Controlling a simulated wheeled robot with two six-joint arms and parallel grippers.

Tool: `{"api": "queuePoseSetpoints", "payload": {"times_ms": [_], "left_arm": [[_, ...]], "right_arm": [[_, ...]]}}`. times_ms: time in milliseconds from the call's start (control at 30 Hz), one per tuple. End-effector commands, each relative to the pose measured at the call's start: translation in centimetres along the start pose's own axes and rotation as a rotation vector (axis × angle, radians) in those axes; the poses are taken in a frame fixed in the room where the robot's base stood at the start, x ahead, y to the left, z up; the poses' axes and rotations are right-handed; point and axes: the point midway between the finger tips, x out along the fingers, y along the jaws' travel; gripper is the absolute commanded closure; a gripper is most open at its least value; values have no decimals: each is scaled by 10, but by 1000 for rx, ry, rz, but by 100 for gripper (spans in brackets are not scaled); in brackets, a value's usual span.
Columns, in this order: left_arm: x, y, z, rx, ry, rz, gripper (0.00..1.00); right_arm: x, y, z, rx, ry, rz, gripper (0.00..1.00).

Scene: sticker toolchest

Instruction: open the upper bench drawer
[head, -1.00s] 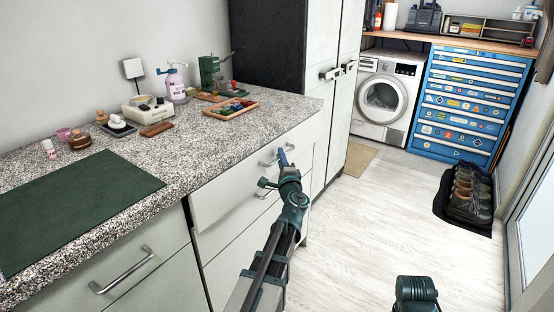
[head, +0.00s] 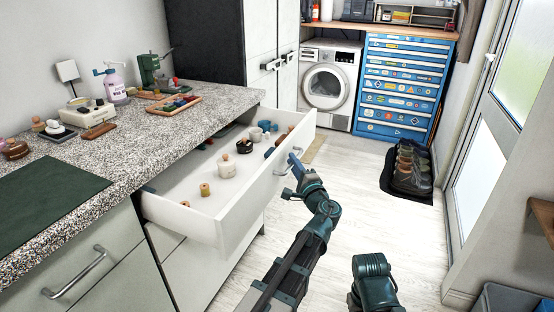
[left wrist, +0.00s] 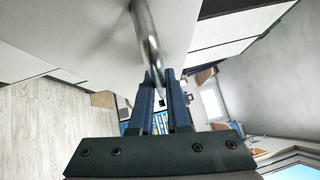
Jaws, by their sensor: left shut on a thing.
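The upper bench drawer (head: 222,236) is white and stands pulled well out from under the speckled worktop. Small jars, cups and spools, such as a cream pot (head: 226,166), lie inside it. My left gripper (head: 291,166) is at the drawer's front, shut on its metal handle. In the left wrist view the handle bar (left wrist: 146,35) runs down between the fingers (left wrist: 158,85). My right gripper is not in view.
The speckled worktop (head: 200,104) holds a green mat (head: 40,196), a soap bottle and a wooden tray. A blue tool chest (head: 400,85), a washing machine (head: 327,80) and shoes (head: 410,170) stand beyond. The pale floor (head: 350,200) is clear.

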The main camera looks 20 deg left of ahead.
Motion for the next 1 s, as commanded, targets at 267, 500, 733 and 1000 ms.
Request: {"api": "queuePoseSetpoints", "payload": {"times_ms": [267,500,733,1000], "left_arm": [[-16,-3,-15,-2,-2,3,100],[-18,-4,-17,-2,-2,3,100],[-18,-4,-17,-2,-2,3,83],[-17,-4,-17,-1,-2,1,55]], "right_arm": [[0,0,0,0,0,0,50],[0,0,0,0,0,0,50],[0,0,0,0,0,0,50],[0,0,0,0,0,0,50]]}}
